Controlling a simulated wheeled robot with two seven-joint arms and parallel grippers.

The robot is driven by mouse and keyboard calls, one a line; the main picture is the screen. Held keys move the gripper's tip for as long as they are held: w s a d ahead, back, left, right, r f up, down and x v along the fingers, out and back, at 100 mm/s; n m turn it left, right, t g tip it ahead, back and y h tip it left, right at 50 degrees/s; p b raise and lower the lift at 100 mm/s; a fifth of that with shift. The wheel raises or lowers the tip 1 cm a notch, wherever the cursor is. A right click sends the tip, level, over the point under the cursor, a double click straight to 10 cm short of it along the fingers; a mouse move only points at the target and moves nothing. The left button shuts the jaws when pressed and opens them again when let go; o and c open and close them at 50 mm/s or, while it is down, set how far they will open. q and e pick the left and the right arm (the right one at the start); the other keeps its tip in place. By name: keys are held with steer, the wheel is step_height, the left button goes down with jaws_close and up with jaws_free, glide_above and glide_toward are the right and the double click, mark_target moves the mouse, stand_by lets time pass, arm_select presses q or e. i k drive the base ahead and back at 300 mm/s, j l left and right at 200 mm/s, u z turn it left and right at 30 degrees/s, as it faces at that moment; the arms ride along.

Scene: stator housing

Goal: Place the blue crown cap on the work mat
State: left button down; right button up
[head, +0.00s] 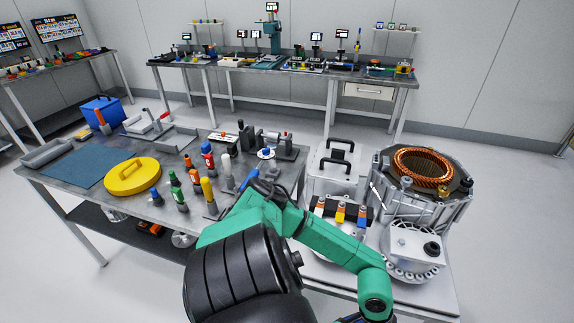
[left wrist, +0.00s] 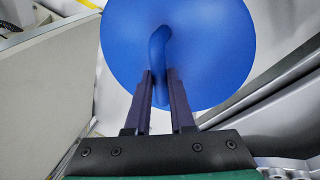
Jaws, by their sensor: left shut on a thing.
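The blue crown cap (left wrist: 215,50) is a round blue disc with a raised curved handle and fills the upper middle of the left wrist view. My left gripper (left wrist: 160,76) is shut on that handle, one finger on each side. In the head view my left arm bends from the bottom middle to the lower right. Its gripper is not clearly visible there, and I cannot make out the cap. The work mat (head: 75,166) is a flat dark blue sheet on the left part of the grey workbench. My right gripper is in neither view.
A yellow disc with a handle (head: 132,178) lies beside the mat's right part. Several coloured bottles (head: 177,190) stand right of it. A grey tray (head: 47,152) and a blue box (head: 103,111) are at the bench's left and back. The stator housing (head: 422,185) stands on the right.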

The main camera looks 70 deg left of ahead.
mark_target(88, 163)
steer(key=k+u, duration=0.2)
steer(key=u, duration=0.2)
steer(key=k+j+u, duration=0.1)
steer(key=u, duration=0.3)
steer(key=k+j+u, duration=0.2)
steer(key=u, duration=0.2)
steer(key=j+u, duration=0.4)
steer(key=j, duration=0.2)
steer(key=j+u, duration=0.4)
steer(key=j, duration=0.2)
steer(key=i+j+u, duration=0.15)
steer(key=j+u, duration=0.25)
steer(key=j, duration=0.2)
